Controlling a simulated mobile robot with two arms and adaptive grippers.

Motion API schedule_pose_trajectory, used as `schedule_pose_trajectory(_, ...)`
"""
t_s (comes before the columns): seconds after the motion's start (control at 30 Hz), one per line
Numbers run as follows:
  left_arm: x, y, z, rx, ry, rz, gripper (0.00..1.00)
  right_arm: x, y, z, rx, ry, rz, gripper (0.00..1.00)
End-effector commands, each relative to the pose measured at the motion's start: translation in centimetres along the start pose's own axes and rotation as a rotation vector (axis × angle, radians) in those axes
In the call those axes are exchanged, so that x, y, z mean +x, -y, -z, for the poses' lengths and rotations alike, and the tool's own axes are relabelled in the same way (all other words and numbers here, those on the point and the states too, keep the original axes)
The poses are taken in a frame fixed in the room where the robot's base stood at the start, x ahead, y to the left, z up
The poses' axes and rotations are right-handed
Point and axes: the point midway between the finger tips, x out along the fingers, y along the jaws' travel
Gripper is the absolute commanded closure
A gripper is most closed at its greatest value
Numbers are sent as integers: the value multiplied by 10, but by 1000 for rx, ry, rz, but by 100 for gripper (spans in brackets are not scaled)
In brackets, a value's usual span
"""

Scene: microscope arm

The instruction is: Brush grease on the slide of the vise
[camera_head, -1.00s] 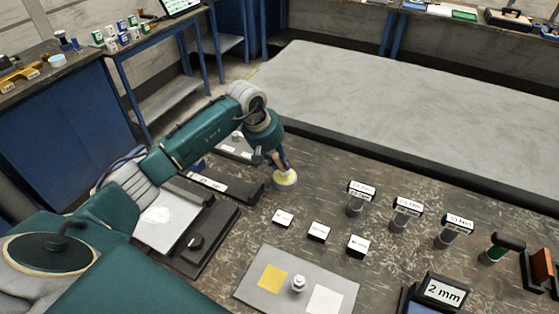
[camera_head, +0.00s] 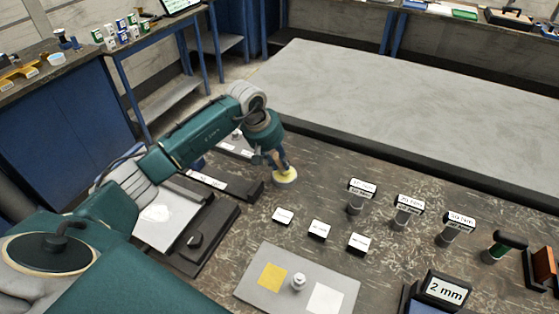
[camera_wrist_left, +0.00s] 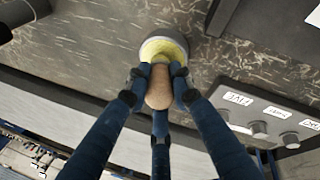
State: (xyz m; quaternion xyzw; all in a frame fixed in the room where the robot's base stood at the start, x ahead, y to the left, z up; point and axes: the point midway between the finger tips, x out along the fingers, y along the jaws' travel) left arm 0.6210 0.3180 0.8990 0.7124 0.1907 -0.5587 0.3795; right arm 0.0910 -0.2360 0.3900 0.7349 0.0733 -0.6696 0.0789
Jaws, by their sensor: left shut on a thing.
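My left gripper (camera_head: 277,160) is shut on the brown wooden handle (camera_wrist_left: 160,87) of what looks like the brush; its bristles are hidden. The handle stands over a small round pot of yellow grease (camera_head: 286,180), which sits on the dark table. In the left wrist view the pot (camera_wrist_left: 166,36) shows just past the fingertips, with yellow in its middle. Dark fixtures that may include the vise lie to the left: a long low bar (camera_head: 235,185) with a white label, and a dark base (camera_head: 220,235) with a small black knob. My arm covers part of them. My right gripper is not in view.
A grey plate (camera_head: 258,305) with yellow and white squares lies in front. Several small labelled blocks (camera_head: 318,229) and labelled cylinders (camera_head: 408,213) stand to the right. A grey panel with knobs (camera_wrist_left: 257,130) is near the gripper. The table between is clear.

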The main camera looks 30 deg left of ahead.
Motion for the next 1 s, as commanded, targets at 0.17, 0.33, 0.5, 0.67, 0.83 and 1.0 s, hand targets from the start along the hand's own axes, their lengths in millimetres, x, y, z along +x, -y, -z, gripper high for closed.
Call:
schedule_pose_trajectory(0.17,1,0,0,0,1,1,100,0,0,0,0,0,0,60)
schedule_pose_trajectory(0.33,1,1,0,0,1,2,100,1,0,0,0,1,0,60)
schedule_pose_trajectory(0.5,1,1,0,0,1,2,100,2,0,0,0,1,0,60)
schedule_pose_trajectory(0.67,2,1,-1,0,1,3,100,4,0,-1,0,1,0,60)
schedule_pose_trajectory(0.83,2,2,-1,0,1,3,100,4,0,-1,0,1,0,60)
schedule_pose_trajectory(1.0,2,2,-1,0,2,4,100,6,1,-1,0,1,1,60)
